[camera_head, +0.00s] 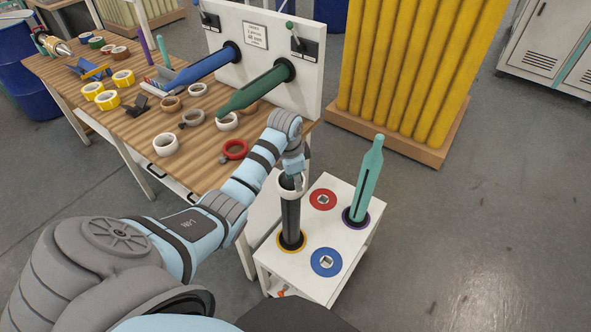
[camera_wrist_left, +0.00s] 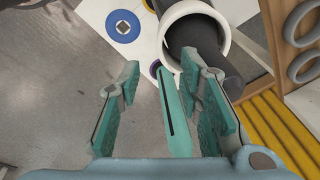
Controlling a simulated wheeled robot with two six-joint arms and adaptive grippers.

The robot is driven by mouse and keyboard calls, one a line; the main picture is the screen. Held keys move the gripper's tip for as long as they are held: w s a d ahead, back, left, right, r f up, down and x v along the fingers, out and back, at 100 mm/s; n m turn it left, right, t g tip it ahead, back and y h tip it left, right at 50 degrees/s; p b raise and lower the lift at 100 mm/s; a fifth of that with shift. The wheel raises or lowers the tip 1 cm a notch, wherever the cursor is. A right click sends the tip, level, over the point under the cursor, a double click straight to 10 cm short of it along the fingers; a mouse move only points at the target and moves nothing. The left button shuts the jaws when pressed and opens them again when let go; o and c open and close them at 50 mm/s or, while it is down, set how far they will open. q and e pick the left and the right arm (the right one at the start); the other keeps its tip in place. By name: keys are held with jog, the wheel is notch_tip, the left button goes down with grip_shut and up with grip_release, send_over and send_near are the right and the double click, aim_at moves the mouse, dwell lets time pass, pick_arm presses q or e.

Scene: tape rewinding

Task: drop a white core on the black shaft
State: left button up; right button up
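The black shaft (camera_head: 291,218) stands upright on a yellow-ringed base on the white cart. A white core (camera_head: 281,188) sits around its upper end in the head view. In the wrist view the white core (camera_wrist_left: 222,40) encircles the dark shaft (camera_wrist_left: 203,40). My left gripper (camera_head: 297,173) is at the top of the shaft, beside the core. In the wrist view my left gripper (camera_wrist_left: 163,88) has its fingers apart, with nothing held between them; the core lies beyond the right finger. Whether that finger touches the core cannot be told. My right gripper is not in view.
The white cart (camera_head: 272,262) also carries a teal shaft (camera_head: 368,180), a red disc (camera_head: 323,199) and a blue disc (camera_head: 326,262). The wooden workbench (camera_head: 125,130) holds several tape rolls and loose cores. Yellow rolls (camera_head: 420,70) stand behind the cart. Floor to the right is clear.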

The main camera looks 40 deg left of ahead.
pick_arm(q)
jog(key=shift+w, duration=0.1)
notch_tip(320, 180, up, 7)
jog(key=s, duration=0.1)
jog(key=shift+s+r, duration=0.2)
dwell(0.9)
